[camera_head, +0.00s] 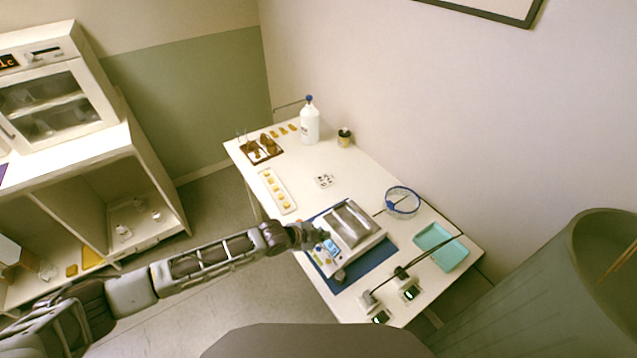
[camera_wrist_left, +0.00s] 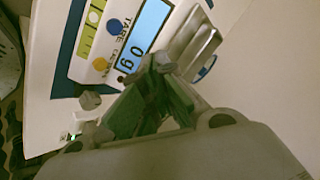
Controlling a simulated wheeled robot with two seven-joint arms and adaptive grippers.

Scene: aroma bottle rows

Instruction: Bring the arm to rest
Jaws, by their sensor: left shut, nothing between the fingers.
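My left arm reaches in from the left in the head view, and my left gripper (camera_head: 312,236) is at the front left side of a scale (camera_head: 350,226) on the white table. The gripper is shut and empty. In the left wrist view its fingers (camera_wrist_left: 150,95) meet in front of the scale's panel, where the blue display (camera_wrist_left: 143,35) reads 0 g. I cannot tell whether the fingertips touch the scale. My right gripper is not in view.
The scale stands on a blue mat (camera_head: 378,277) on the table (camera_head: 300,170). A teal tray (camera_head: 440,246), a clear blue-rimmed bowl (camera_head: 402,203), a white bottle (camera_head: 310,124) and a long tray of yellow pieces (camera_head: 265,177) stand around it. A white cabinet (camera_head: 150,180) is at left.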

